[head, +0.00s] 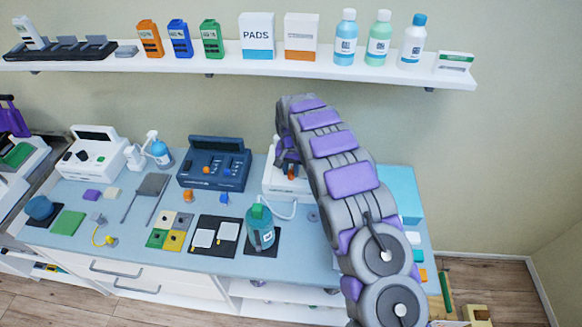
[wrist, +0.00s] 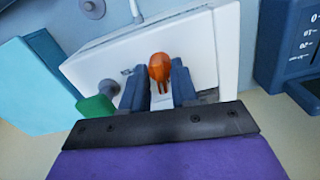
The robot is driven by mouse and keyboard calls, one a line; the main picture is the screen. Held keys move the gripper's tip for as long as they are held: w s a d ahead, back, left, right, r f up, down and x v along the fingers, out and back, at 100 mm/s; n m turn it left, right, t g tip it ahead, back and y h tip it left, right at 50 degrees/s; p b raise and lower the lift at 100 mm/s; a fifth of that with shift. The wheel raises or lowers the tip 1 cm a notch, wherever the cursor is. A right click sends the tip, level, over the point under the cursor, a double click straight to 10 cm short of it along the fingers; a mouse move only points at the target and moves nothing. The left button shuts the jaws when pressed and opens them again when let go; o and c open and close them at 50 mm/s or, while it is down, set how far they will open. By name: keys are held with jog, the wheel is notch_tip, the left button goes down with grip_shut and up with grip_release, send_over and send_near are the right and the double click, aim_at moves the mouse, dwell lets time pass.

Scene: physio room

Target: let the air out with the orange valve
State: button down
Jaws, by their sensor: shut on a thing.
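The orange valve (wrist: 160,66) sits on the front of a white device (wrist: 215,42). My gripper (wrist: 158,85) has its two blue fingers on either side of the valve and is shut on it. In the head view my gripper (head: 288,163) is at the white device (head: 271,184), behind my arm, which hides much of the device. A pale hose (head: 284,216) runs from the device's area towards a teal-and-grey canister with a green top (head: 260,230).
A dark blue device (head: 214,165) with orange and blue knobs stands left of the white one. A light blue box (head: 405,190) is at its right. Pads and small parts cover the left of the table; a loaded shelf (head: 225,64) hangs above.

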jog(key=shift+w+r+n, duration=0.15)
jog(key=shift+n, duration=0.55)
jog(key=c, duration=1.3)
grip_release()
jog(key=shift+o, duration=0.5)
jog(key=shift+w+a, duration=0.1)
jog(key=shift+a+r+p, duration=0.1)
jog(key=shift+r+p, duration=0.3)
jog(key=shift+r, duration=3.15)
